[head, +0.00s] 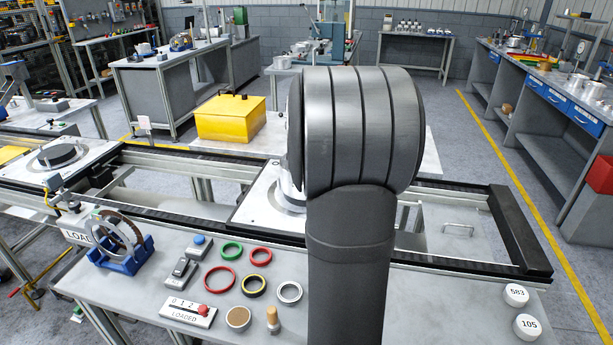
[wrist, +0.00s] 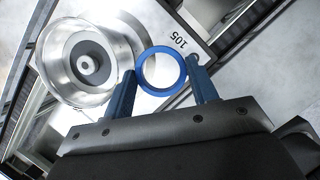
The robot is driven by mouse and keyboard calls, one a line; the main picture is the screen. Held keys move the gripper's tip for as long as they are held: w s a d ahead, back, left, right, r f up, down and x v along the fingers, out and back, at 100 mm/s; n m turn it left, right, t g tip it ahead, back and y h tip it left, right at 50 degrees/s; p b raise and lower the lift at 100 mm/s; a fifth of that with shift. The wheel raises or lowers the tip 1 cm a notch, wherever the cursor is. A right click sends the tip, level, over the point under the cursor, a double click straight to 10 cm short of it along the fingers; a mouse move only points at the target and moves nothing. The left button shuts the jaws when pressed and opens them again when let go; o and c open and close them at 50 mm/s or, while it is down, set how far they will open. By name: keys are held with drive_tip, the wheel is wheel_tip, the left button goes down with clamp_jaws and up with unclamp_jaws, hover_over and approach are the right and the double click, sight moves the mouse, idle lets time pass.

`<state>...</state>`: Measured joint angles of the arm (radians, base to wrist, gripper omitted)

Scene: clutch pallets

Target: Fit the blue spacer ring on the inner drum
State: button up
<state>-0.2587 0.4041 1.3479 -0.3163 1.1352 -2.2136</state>
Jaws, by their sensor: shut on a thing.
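In the wrist view, my gripper (wrist: 160,90) is shut on the blue spacer ring (wrist: 139,76), which sits between its two blue fingers. The inner drum (wrist: 84,58) is a shiny silver round part with a dark recess and a central hub. It stands on a pale pallet plate marked 105 (wrist: 185,32). The ring appears beside the drum, to its right in the picture, not around the hub. I cannot tell the height between them. In the head view my own arm hides the gripper, the ring and most of the drum; part of the pallet plate (head: 250,208) shows.
On the front bench lie green (head: 232,251) and red rings (head: 219,279), a black-yellow ring (head: 254,285), a silver ring (head: 289,292) and a blue stand (head: 120,252) holding a disc. A yellow box (head: 231,118) stands behind the conveyor. Another pallet (head: 85,158) is at left.

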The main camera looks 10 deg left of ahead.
drive_tip(key=w+r+n+y, duration=0.1)
drive_tip(key=w+r+n, duration=0.25)
drive_tip(key=w, duration=0.45)
drive_tip(key=w+a+f, duration=0.1)
drive_tip(key=a+f, duration=0.1)
drive_tip(key=a, duration=0.1)
drive_tip(key=w+a+f, duration=0.1)
drive_tip(key=a+f, duration=0.1)
drive_tip(key=a, duration=0.2)
drive_tip(key=w+a+f, duration=0.1)
drive_tip(key=a+f, duration=0.1)
drive_tip(key=a, duration=0.2)
drive_tip(key=shift+f, duration=0.3)
drive_tip(key=shift+s+f+t, duration=0.1)
drive_tip(key=shift+f+t, duration=0.2)
drive_tip(key=shift+f, duration=1.65)
drive_tip(key=shift+f, duration=0.15)
drive_tip(key=shift+f, duration=0.45)
drive_tip(key=o, duration=0.9)
drive_tip(key=shift+o, duration=0.2)
drive_tip(key=shift+r, duration=0.1)
